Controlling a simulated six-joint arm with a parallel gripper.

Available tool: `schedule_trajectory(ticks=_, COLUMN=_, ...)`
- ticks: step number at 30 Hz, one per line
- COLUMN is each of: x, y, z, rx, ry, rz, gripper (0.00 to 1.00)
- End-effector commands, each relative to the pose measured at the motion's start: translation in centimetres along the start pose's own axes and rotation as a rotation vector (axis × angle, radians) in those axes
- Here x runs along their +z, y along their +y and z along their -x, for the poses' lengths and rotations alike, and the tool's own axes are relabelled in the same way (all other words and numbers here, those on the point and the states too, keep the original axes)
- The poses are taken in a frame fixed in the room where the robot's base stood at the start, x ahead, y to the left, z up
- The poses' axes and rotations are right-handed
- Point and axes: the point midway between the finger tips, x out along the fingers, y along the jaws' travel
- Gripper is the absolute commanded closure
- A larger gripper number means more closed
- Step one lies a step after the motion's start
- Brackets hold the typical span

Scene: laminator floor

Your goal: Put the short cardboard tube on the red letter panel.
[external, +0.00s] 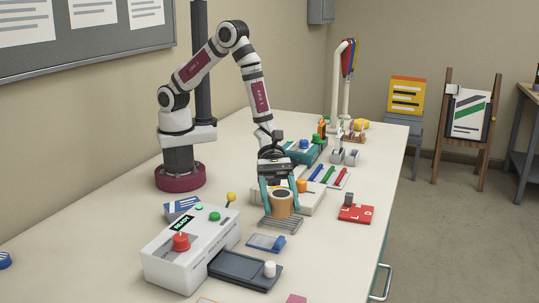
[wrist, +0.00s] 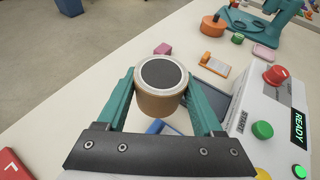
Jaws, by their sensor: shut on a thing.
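My gripper (external: 281,204) is shut on the short cardboard tube (external: 280,205), a tan cylinder with a dark round top face. The tube is upright between the two teal fingers, and it also shows in the wrist view (wrist: 160,88). In the external view it appears over or just behind a wire rack (external: 280,223); I cannot tell whether it touches it. The red letter panel (external: 357,214) lies flat to the right of my gripper, with white letters and a small dark block at its back left. A red corner of it (wrist: 14,166) shows at the wrist view's lower left.
A white machine with a red knob (external: 190,252) stands front left, with a dark tray (external: 245,269) beside it. A blue card (external: 264,243) lies in front of the rack. Pens on a tray (external: 328,177) lie behind. The table is clear between rack and panel.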

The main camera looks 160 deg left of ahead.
Motion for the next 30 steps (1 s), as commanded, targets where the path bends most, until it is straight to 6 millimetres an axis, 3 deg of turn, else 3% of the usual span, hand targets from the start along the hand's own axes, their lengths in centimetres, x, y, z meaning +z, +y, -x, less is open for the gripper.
schedule_trajectory(ticks=4, x=0.4, y=1.9, z=0.8, rx=0.042, ry=-0.001, rz=0.016, gripper=0.85)
schedule_trajectory(ticks=9, x=0.2, y=7.8, z=3.0, rx=0.135, ry=-0.003, rz=0.054, gripper=0.85)
schedule_trajectory(ticks=14, x=-0.3, y=11.8, z=5.0, rx=0.200, ry=-0.001, rz=0.081, gripper=0.85)
schedule_trajectory(ticks=17, x=-1.6, y=13.9, z=5.7, rx=0.213, ry=0.001, rz=0.088, gripper=0.85)
schedule_trajectory(ticks=24, x=-6.9, y=20.4, z=6.9, rx=0.212, ry=0.001, rz=0.087, gripper=0.85)
schedule_trajectory(ticks=30, x=-9.3, y=22.7, z=7.1, rx=0.208, ry=0.002, rz=0.087, gripper=0.85)
